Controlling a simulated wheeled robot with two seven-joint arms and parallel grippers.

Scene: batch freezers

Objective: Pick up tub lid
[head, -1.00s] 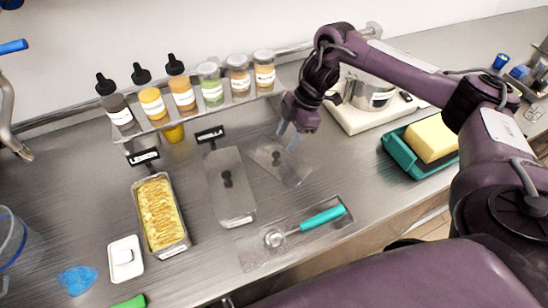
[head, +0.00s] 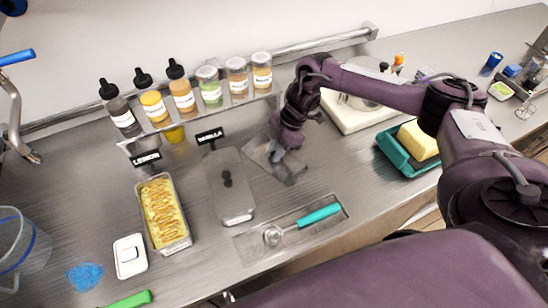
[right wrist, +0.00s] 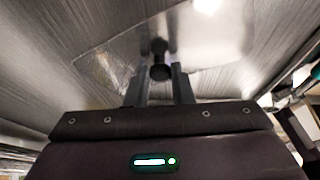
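A loose clear tub lid (head: 257,154) lies flat on the steel counter, right of the vanilla tub (head: 222,165). Its dark knob (right wrist: 160,62) shows in the right wrist view. My right gripper (head: 277,156) is low over this lid and hides its knob in the head view. In the right wrist view the gripper (right wrist: 160,76) is open, with the knob at the tips between its two fingers. I cannot tell whether either finger touches it. A similar lid with a dark knob (head: 227,180) sits on the vanilla tub. My left gripper is out of view.
An open lemon tub (head: 162,213) stands left of the vanilla tub. A turquoise-handled scoop (head: 318,216) lies on a tray in front. A rack of bottles and jars (head: 210,95) stands behind. A teal tray with a yellow block (head: 418,140) is at the right.

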